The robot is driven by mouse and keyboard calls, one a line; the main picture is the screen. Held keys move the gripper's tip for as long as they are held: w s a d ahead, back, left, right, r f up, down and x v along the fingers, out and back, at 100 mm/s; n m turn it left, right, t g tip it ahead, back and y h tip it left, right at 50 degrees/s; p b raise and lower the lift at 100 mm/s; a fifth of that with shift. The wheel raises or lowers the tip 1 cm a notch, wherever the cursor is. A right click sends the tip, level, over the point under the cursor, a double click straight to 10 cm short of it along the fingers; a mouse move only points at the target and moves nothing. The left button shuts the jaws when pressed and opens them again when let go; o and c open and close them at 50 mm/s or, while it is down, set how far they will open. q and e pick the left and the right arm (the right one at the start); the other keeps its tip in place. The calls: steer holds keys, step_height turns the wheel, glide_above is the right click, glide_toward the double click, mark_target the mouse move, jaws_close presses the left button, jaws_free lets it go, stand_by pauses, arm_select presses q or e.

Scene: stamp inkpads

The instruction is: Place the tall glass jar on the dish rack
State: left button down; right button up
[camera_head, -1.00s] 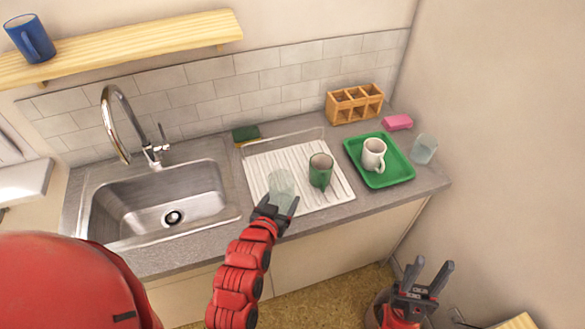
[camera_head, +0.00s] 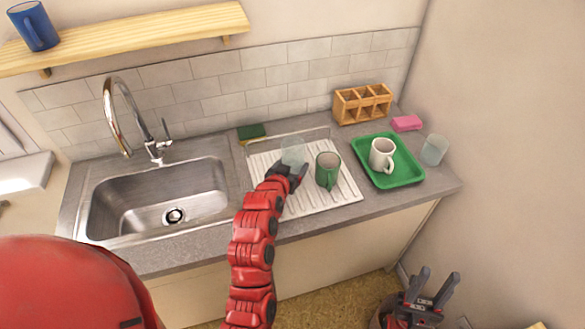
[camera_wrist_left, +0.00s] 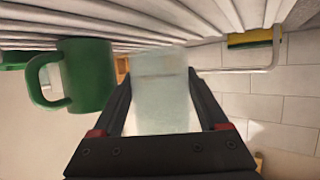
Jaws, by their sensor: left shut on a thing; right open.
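The tall glass jar (camera_head: 293,152) is clear and pale. My left gripper (camera_head: 290,170) is shut on it over the white dish rack (camera_head: 333,198). In the left wrist view the jar (camera_wrist_left: 162,95) stands between the two fingers of my left gripper (camera_wrist_left: 165,110), close to the rack's slats (camera_wrist_left: 130,15). I cannot tell whether the jar touches the slats. A green mug (camera_head: 328,170) stands on the rack just right of the jar; it also shows in the left wrist view (camera_wrist_left: 88,75). My right gripper (camera_head: 438,288) is open and empty, low at the right in front of the counter.
A green tray (camera_head: 408,177) with a white mug (camera_head: 382,154) lies right of the rack. Another clear glass (camera_head: 434,150), a pink sponge (camera_head: 407,123) and a wooden box (camera_head: 362,103) stand nearby. A green sponge (camera_head: 251,131) lies behind the rack. The sink (camera_head: 160,195) is left.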

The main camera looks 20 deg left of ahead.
arm_select(q)
steer(key=shift+s+f+p, duration=0.1)
steer(key=shift+f+p, duration=0.25)
steer(key=shift+f, duration=0.55)
steer(key=shift+f+b, duration=0.3)
steer(key=shift+f, duration=0.05)
jaws_free()
steer(key=shift+r, duration=0.1)
steer(key=shift+r, duration=0.1)
